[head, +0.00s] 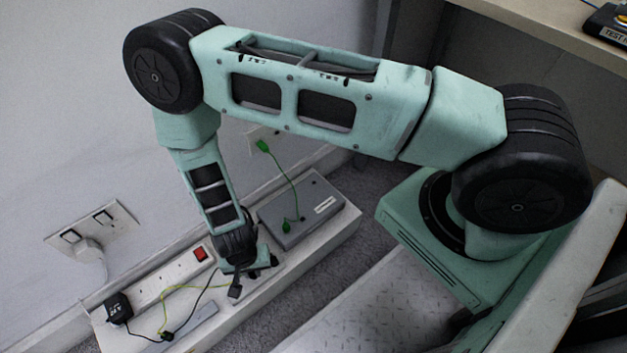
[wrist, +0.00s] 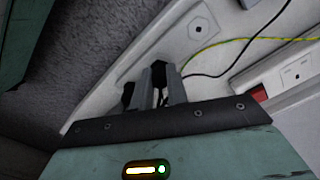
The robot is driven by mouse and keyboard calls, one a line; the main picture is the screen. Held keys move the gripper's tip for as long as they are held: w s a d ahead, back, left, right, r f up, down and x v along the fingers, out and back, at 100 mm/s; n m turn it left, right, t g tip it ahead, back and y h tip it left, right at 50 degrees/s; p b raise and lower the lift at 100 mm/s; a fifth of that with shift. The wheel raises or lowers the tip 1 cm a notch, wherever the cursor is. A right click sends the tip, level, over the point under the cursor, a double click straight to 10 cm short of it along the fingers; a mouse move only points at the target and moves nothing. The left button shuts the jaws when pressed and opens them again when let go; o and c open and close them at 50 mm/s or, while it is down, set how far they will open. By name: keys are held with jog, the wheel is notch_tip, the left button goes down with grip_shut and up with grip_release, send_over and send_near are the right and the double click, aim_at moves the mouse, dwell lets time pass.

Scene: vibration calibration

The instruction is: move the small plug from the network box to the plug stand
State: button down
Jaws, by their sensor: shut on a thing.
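My gripper (head: 237,284) points down over the white ledge, just right of the power strip. In the wrist view its grey fingers (wrist: 160,88) are closed on a small dark plug (wrist: 157,97), mostly hidden between them. The network box (head: 325,199) is a grey box with a white label, on the ledge behind my gripper. A green plug (head: 286,226) with a green cable is on it.
The white power strip (head: 165,281) with a red switch (head: 199,253) lies along the wall. A black adapter (head: 118,308) sits at its left end. Thin black and yellow-green cables (head: 163,305) cross the ledge. Carpet (head: 318,265) lies beyond the ledge's right edge.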

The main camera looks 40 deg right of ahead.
jog(key=shift+f, duration=0.9)
dwell(2.4)
jog(key=c, duration=1.3)
grip_release()
jog(key=shift+r, duration=0.1)
jog(key=shift+r+p, duration=2.45)
notch_tip(320, 180, up, 17)
jog(key=p, duration=0.6)
jog(key=shift+r, duration=0.2)
